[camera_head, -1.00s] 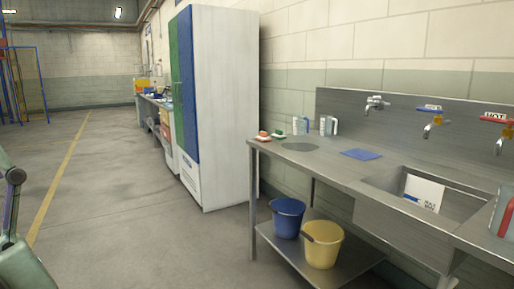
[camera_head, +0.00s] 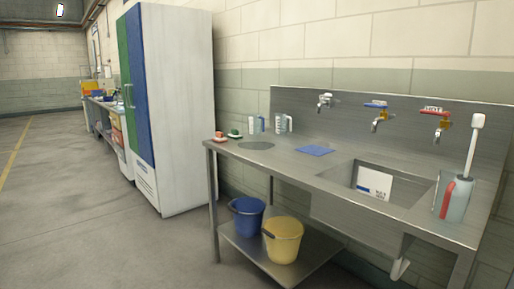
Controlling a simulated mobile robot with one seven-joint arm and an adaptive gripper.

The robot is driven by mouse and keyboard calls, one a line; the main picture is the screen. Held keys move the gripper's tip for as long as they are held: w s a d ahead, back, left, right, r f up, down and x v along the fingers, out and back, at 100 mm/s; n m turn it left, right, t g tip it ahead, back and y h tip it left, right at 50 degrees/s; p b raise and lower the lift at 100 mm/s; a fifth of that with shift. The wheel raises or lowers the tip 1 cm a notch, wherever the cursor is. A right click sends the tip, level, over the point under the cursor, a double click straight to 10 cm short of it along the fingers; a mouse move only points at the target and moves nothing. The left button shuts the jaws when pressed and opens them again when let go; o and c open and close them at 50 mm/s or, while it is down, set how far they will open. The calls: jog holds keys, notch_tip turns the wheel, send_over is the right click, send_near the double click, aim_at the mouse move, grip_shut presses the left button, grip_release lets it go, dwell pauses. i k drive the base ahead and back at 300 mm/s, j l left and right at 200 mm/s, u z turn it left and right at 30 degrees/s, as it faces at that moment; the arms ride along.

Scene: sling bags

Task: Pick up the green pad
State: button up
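A small green pad (camera_head: 235,133) with a pale underside lies at the left end of the steel sink counter (camera_head: 212,146), near the wall. A similar red pad (camera_head: 219,136) lies just to its left, close to the counter's left edge. The green pad is small in the view, so its details are unclear. My gripper is not in view.
Two pale containers (camera_head: 283,123) stand right of the pads. Blue (camera_head: 247,217) and yellow (camera_head: 284,241) buckets sit below. A tall cabinet (camera_head: 183,110) stands left; floor is clear.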

aim_at(235, 134)
jog(key=i+j+z, duration=0.25)
jog(key=i+j, duration=0.6)
jog(key=i+j+z, duration=0.2)
jog(key=i+j, duration=0.65)
jog(key=j, duration=0.15)
